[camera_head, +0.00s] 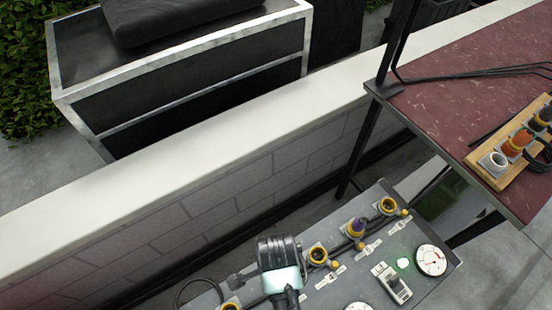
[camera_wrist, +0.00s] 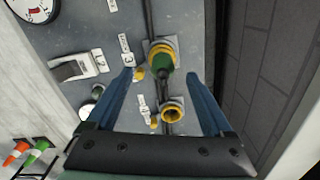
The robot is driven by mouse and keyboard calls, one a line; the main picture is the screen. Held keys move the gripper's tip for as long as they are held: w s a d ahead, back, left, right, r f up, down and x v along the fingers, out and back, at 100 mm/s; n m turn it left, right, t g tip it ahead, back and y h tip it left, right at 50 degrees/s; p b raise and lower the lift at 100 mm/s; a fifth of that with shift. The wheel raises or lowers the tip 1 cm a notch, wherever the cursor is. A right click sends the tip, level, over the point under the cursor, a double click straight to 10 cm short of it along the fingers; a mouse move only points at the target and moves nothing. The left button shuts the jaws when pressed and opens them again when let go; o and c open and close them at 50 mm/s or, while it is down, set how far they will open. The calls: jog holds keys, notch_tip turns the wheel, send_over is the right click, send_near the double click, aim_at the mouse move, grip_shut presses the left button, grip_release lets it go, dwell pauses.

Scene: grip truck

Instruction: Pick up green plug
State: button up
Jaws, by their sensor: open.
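The green plug (camera_wrist: 162,60) sits in a yellow-rimmed socket on the grey panel, beside the label 3 in the wrist view. My gripper (camera_wrist: 163,74) is open in the wrist view, its two blue fingers spread to the left and right of the plug. The fingertips are near the plug's height in the picture; how far above the panel they are I cannot tell. Nothing is between the fingers but the view of the plug and panel. In the head view my arm covers part of the panel, and I cannot see the green plug there.
An empty yellow socket (camera_wrist: 172,112) is below the plug in the wrist view. The head view shows a purple plug (camera_head: 356,227), a gauge (camera_head: 431,261) and a switch (camera_head: 392,283) on the panel (camera_head: 445,240). A red-topped table (camera_head: 450,105) and a low wall (camera_head: 200,160) stand close by.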

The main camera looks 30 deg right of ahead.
jog(key=shift+w+f, duration=0.15)
jog(key=shift+f, duration=2.75)
grip_shut()
